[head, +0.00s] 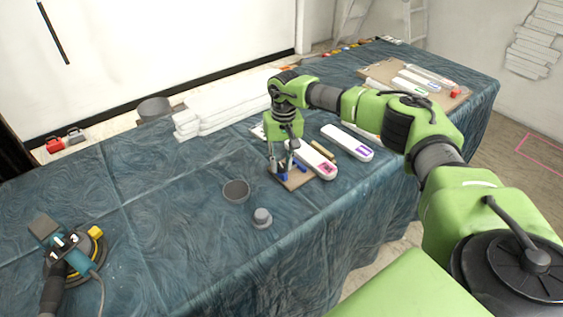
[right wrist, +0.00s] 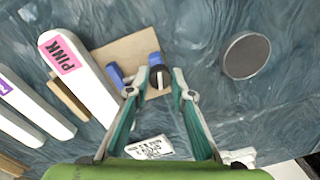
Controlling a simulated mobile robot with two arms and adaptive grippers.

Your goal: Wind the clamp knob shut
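A blue clamp (right wrist: 118,77) sits on a small brown board (right wrist: 128,52); its blue parts also show below my gripper in the head view (head: 282,176). My right gripper (head: 281,166) points down over the board. In the wrist view its two fingers (right wrist: 156,93) stand apart on either side of the knob, with gaps visible; contact cannot be told. A white bar labelled PINK (right wrist: 85,75) lies beside the clamp. My left gripper is not in view.
A sander (head: 72,252) lies at left.

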